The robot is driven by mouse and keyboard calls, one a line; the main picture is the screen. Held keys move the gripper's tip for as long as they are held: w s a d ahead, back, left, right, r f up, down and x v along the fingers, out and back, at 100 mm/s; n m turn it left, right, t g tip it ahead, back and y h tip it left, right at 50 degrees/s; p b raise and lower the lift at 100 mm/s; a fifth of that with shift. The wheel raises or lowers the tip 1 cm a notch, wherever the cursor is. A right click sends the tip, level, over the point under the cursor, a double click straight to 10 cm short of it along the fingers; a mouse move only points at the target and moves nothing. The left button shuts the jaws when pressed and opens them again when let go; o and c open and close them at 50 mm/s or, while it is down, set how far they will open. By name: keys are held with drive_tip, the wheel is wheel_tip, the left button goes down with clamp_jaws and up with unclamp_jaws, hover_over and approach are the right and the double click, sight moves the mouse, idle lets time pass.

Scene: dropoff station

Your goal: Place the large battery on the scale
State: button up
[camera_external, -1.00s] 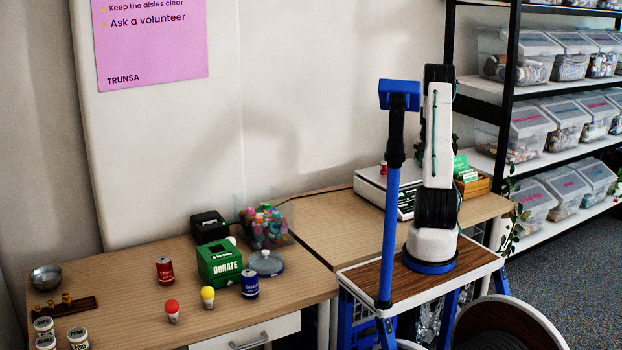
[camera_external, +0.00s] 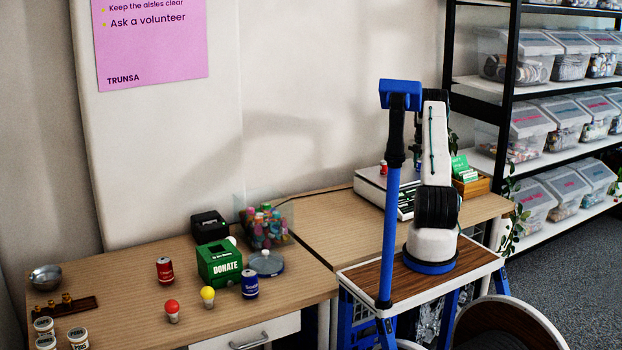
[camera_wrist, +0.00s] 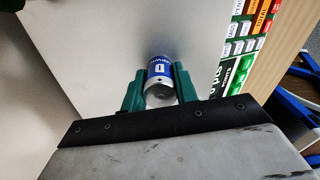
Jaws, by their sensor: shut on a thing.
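The large battery (camera_wrist: 160,75) is a blue and silver cylinder in the wrist view. My gripper (camera_wrist: 160,88) is shut on it, with a green finger on each side. The scale (camera_wrist: 90,40) lies beyond the battery as a pale flat surface, with its colored keypad at the right. I cannot tell whether the battery touches it. In the external view the scale (camera_external: 370,183) stands at the back right of the tables, partly behind my arm and the blue post.
A small red item (camera_external: 383,167) shows at the scale's top. A wooden box with green cards (camera_external: 472,183) stands right of the scale. A green donation box (camera_external: 219,262), a tub of colored items (camera_external: 266,228) and cans stand on the left table. The tabletop left of the scale is clear.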

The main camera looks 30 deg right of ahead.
drive_tip(key=o, duration=1)
drive_tip(key=shift+o, duration=0.2)
